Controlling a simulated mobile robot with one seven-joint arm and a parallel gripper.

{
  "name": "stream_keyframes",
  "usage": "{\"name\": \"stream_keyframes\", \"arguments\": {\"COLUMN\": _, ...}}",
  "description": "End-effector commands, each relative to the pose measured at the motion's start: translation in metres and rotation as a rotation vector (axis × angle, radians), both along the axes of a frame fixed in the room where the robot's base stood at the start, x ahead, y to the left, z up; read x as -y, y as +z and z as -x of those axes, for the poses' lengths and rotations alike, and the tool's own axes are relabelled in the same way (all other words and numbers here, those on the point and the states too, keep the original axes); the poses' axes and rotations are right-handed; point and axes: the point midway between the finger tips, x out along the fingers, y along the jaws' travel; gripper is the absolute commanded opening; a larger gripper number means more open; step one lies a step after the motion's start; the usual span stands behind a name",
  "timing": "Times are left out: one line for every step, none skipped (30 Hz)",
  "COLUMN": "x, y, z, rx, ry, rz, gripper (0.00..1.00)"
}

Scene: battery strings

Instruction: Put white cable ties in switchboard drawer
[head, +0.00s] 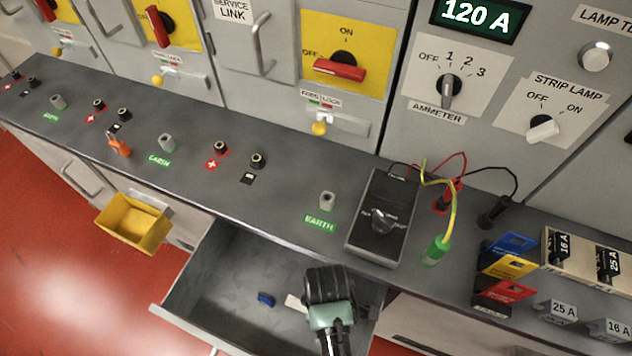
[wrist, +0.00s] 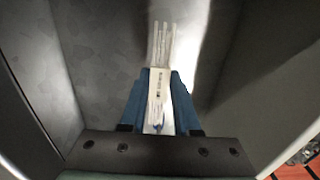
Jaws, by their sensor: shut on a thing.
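The white cable ties (wrist: 160,60) are a narrow bundle with a printed label, seen in the wrist view between the two blue fingers of my gripper (wrist: 158,100). My gripper is shut on them, and their thin ends stick out past the fingertips. In the head view, my gripper (head: 328,292) is over the open switchboard drawer (head: 185,308), and a white end of the ties (head: 295,302) shows at its left. The fingers are hidden there by the gripper body. I cannot tell whether the ties touch the drawer floor.
A small blue piece (head: 266,299) shows at the drawer's left-middle; I cannot tell what it is. A yellow bin (head: 133,224) hangs left of the drawer. The ledge above carries a dark meter box (head: 383,218) with leads and coloured cards (head: 508,268). The drawer's left part is clear.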

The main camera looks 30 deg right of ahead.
Motion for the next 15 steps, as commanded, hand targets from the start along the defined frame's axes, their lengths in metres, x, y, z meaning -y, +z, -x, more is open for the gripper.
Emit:
{"name": "stream_keyframes", "arguments": {"x": 0.0, "y": -0.011, "z": 0.001, "rx": -0.003, "ry": -0.001, "rz": -0.001, "gripper": 0.0}}
{"name": "stream_keyframes", "arguments": {"x": 0.0, "y": -0.017, "z": 0.001, "rx": -0.003, "ry": -0.002, "rz": 0.0, "gripper": 0.0}}
{"name": "stream_keyframes", "arguments": {"x": 0.0, "y": -0.023, "z": 0.001, "rx": -0.003, "ry": -0.002, "rz": 0.0, "gripper": 0.0}}
{"name": "stream_keyframes", "arguments": {"x": 0.0, "y": -0.027, "z": 0.001, "rx": -0.002, "ry": -0.002, "rz": -0.001, "gripper": 0.0}}
{"name": "stream_keyframes", "arguments": {"x": 0.0, "y": -0.03, "z": 0.0, "rx": -0.001, "ry": -0.002, "rz": 0.0, "gripper": 0.0}}
{"name": "stream_keyframes", "arguments": {"x": 0.0, "y": -0.033, "z": 0.0, "rx": -0.001, "ry": -0.002, "rz": 0.0, "gripper": 0.0}}
{"name": "stream_keyframes", "arguments": {"x": 0.0, "y": -0.035, "z": 0.0, "rx": 0.0, "ry": -0.001, "rz": 0.0, "gripper": 0.0}}
{"name": "stream_keyframes", "arguments": {"x": 0.0, "y": -0.037, "z": 0.0, "rx": 0.0, "ry": -0.001, "rz": 0.0, "gripper": 0.0}}
{"name": "stream_keyframes", "arguments": {"x": 0.0, "y": -0.042, "z": 0.0, "rx": -0.001, "ry": -0.001, "rz": 0.0, "gripper": 0.0}}
{"name": "stream_keyframes", "arguments": {"x": 0.0, "y": -0.046, "z": 0.0, "rx": -0.001, "ry": -0.001, "rz": 0.0, "gripper": 0.0}}
{"name": "stream_keyframes", "arguments": {"x": 0.0, "y": -0.051, "z": 0.0, "rx": -0.001, "ry": -0.001, "rz": 0.0, "gripper": 0.0}}
{"name": "stream_keyframes", "arguments": {"x": 0.0, "y": -0.058, "z": 0.0, "rx": -0.002, "ry": -0.002, "rz": -0.001, "gripper": 0.0}}
{"name": "stream_keyframes", "arguments": {"x": 0.0, "y": -0.063, "z": 0.0, "rx": -0.001, "ry": -0.002, "rz": 0.0, "gripper": 0.0}}
{"name": "stream_keyframes", "arguments": {"x": 0.0, "y": -0.067, "z": 0.0, "rx": -0.002, "ry": -0.002, "rz": -0.001, "gripper": 0.0}}
{"name": "stream_keyframes", "arguments": {"x": 0.0, "y": -0.071, "z": 0.0, "rx": -0.001, "ry": -0.002, "rz": 0.0, "gripper": 0.0}}
